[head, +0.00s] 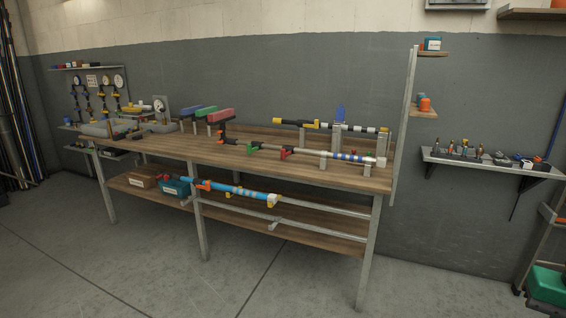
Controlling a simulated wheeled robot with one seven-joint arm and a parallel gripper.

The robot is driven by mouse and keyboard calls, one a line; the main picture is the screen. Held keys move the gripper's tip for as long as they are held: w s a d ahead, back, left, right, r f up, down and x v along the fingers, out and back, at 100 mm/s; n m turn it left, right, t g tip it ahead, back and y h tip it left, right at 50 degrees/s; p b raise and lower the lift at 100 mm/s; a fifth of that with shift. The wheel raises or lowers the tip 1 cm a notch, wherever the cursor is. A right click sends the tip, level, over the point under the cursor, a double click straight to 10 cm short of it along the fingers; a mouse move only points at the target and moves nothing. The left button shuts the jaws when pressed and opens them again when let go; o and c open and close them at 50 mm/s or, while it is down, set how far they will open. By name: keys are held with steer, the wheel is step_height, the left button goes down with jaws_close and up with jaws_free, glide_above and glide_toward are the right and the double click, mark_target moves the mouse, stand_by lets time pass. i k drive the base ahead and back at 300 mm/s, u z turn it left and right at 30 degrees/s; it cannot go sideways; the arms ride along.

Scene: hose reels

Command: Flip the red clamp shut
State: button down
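The wooden workbench (330,178) stands against the wall, seen from some distance. A small red clamp-like piece (285,152) sits on a grey rod lying along the right half of the benchtop. A larger red block (221,115) stands raised on a black support left of it, in a row with a green block (205,112) and a blue block (180,109). I cannot tell which red part is the clamp, or whether it is open. My gripper is not in view.
A green piece (253,148) sits left of the small red one. A yellow-ended black tube (330,125) rests on stands behind. A blue tube (240,192) and bins lie on the lower shelf. Wall shelves (490,164) hold small parts. The floor in front (200,285) is clear.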

mark_target(284, 154)
steer(key=i, duration=1.85)
steer(key=u, duration=2.35)
steer(key=i, duration=1.25)
steer(key=z, duration=0.65)
